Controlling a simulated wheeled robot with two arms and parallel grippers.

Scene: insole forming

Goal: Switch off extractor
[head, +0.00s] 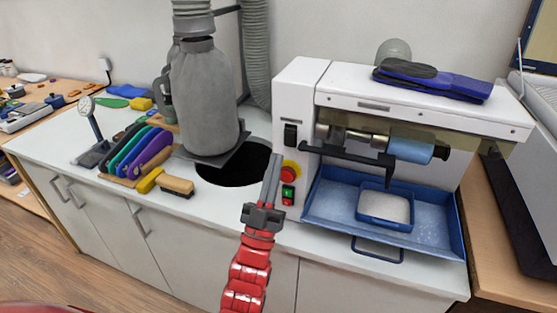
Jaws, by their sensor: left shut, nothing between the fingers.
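The white machine (295,90) stands on the counter at the right. On its front left panel are a red and yellow knob (290,171), a green button (288,190) with a red one below it, and a black switch (291,134) higher up. A grey cloth extractor bag (205,100) with a hose on top stands to the left, over a dark round opening. My left gripper (276,158) is shut and empty, its fingers pointing up just left of the knob and buttons. Whether it touches the panel I cannot tell. My right gripper is not in view.
A blue tray (320,215) holding a smaller blue tray of pale material lies under the machine's roller. A wooden brush (176,185) and a rack of coloured tools (112,172) stand left of the opening. Blue and black gloves (430,82) lie on the machine.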

